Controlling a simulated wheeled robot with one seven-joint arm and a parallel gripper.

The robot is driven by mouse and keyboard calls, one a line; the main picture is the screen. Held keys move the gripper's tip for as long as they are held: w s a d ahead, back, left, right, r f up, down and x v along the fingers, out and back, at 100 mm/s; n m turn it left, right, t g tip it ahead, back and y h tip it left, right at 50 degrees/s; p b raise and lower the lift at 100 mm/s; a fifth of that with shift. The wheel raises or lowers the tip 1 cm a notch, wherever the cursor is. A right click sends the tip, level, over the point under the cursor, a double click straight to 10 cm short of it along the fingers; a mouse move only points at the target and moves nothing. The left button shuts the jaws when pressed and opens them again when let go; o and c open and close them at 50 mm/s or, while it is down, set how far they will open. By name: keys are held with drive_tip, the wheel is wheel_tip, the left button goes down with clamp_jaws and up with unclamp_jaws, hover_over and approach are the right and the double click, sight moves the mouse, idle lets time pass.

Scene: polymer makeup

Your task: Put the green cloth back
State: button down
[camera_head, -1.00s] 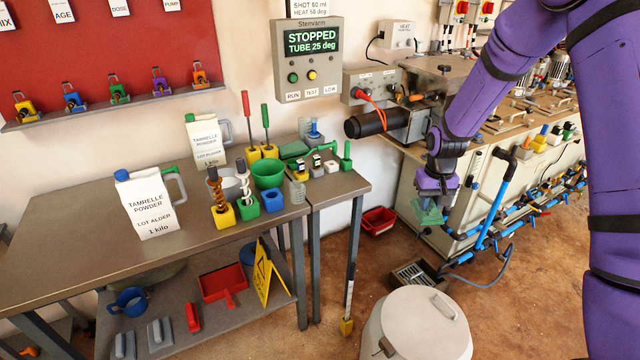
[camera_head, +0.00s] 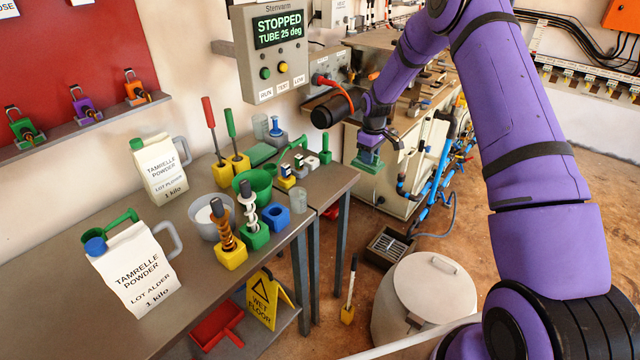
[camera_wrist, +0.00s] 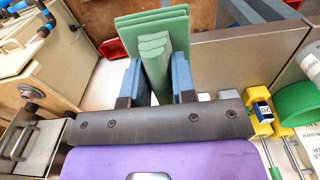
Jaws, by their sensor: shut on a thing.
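The green cloth (camera_wrist: 152,28) is a folded, layered pad in the wrist view. My gripper (camera_wrist: 156,78) is shut on it, with one blue-grey finger on each side, and the cloth sticks out beyond the fingertips. In the head view my gripper (camera_head: 374,143) holds the cloth (camera_head: 367,163) in the air just right of the small table's (camera_head: 332,180) right end. The cloth looks clear of the table.
Small tools in coloured blocks, a green bowl (camera_head: 256,184) and white jugs (camera_head: 160,170) crowd the tables. A lidded bin (camera_head: 424,297) and a floor grate (camera_head: 391,245) stand below. The small table's front right is bare.

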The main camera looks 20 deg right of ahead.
drive_tip(key=shift+w+a+f, duration=0.15)
drive_tip(key=shift+w+a, duration=0.05)
drive_tip(key=shift+w, duration=0.05)
drive_tip(key=a, duration=0.5)
drive_tip(key=a+f, duration=0.1)
drive_tip(key=a, duration=0.3)
drive_tip(key=w+a, duration=0.1)
drive_tip(key=a, duration=0.4)
drive_tip(key=shift+a+f, duration=0.15)
drive_tip(key=shift+a, duration=0.15)
drive_tip(key=shift+a+f, duration=0.15)
drive_tip(key=shift+f, duration=0.75)
drive_tip(key=shift+a+f, duration=0.1)
drive_tip(key=shift+f, duration=0.8)
drive_tip(key=shift+f, duration=0.1)
drive_tip(key=c, duration=0.9)
unclamp_jaws()
drive_tip(key=shift+c, duration=0.2)
wheel_tip(320, 180, up, 12)
drive_tip(key=shift+r, duration=0.2)
